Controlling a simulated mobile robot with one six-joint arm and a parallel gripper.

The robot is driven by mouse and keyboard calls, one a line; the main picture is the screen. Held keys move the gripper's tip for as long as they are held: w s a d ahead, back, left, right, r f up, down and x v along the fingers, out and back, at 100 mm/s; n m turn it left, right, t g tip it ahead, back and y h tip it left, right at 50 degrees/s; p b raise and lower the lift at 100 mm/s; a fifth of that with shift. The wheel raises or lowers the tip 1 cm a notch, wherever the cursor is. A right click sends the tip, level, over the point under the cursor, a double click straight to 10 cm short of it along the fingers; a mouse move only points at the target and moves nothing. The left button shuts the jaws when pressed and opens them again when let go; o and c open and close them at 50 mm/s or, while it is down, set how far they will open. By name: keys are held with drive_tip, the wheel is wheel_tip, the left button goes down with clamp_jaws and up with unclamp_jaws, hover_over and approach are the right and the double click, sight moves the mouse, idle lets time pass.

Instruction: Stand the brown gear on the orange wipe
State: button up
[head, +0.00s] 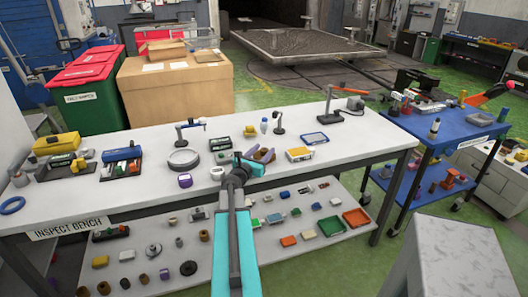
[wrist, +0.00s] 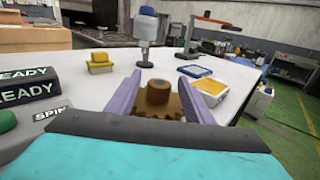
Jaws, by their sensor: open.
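The brown gear (wrist: 158,98) shows in the wrist view, standing between the two purple fingers of my gripper (wrist: 160,82). The fingers are spread, with one on each side of the gear. My teal palm hides what is nearest below, and I cannot tell whether either finger touches the gear. In the head view my gripper (head: 261,156) is low over the middle of the white bench, and the gear is mostly hidden there. A flat orange piece with a white patch, which seems to be the orange wipe (head: 299,155), lies just right of my gripper. It also shows in the wrist view (wrist: 211,97).
A blue-rimmed tray (head: 314,139) lies behind the orange piece. The white bench (head: 350,152) is clear to the right. A shelf below holds several small parts.

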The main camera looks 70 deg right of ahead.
drive_tip(key=shift+w+a+b, duration=0.2)
drive_tip(key=shift+a+b, duration=0.15)
drive_tip(key=shift+a, duration=1.4)
drive_tip(key=shift+w+a+b, duration=0.2)
drive_tip(key=shift+a+b, duration=0.2)
drive_tip(key=shift+a, duration=1.35)
drive_tip(key=shift+w+a+b, duration=0.2)
drive_tip(key=shift+a+b, duration=0.15)
drive_tip(key=shift+a, duration=1.4)
drive_tip(key=shift+s, duration=0.1)
